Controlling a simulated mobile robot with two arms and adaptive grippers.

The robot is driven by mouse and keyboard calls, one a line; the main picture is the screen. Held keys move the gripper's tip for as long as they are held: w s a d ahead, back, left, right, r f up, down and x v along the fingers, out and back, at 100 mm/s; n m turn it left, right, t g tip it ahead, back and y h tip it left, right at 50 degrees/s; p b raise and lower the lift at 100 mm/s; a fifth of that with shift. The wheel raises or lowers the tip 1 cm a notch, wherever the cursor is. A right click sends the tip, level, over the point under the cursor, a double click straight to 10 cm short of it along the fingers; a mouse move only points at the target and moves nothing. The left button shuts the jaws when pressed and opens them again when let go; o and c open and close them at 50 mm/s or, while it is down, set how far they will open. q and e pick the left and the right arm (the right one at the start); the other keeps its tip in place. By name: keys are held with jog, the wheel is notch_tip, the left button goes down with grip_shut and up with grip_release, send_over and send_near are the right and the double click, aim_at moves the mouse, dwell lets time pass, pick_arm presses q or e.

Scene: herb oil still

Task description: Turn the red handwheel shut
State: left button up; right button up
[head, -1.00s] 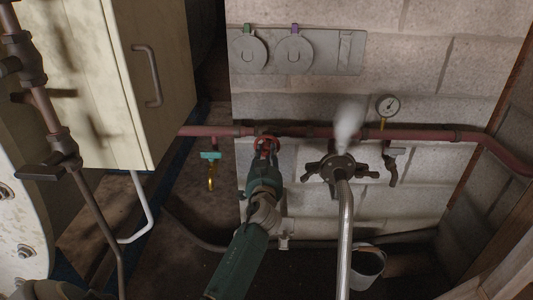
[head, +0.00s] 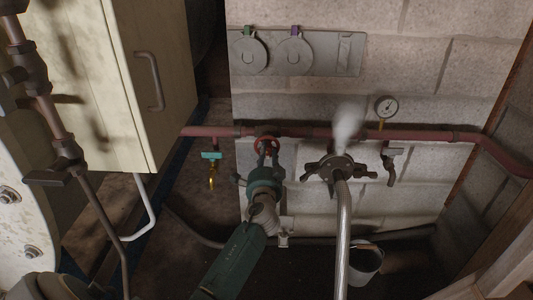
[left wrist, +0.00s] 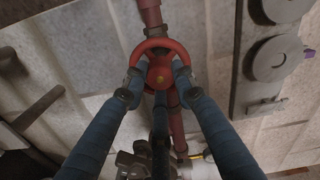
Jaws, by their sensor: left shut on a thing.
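The red handwheel (head: 266,146) sits on the red pipe (head: 225,131) along the block wall. In the left wrist view the blue fingers of my left gripper (left wrist: 158,82) are on both sides of the hub, shut on the wheel. The fingers hide part of the lower rim. My right gripper is not in view.
A dark flange (head: 337,168) with a silver pipe (head: 343,240) and a white vapour plume (head: 347,125) is right of the wheel. A gauge (head: 386,106), a teal-handled valve (head: 211,156) and a bucket (head: 366,265) are nearby. A cream cabinet (head: 125,90) stands at left.

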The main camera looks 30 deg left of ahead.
pick_arm(q)
jog(key=shift+f+m, duration=0.2)
jog(key=shift+m, duration=0.4)
jog(key=o, duration=1.2)
jog(key=shift+r, duration=0.1)
jog(key=shift+c, duration=0.2)
jog(key=v, duration=1.2)
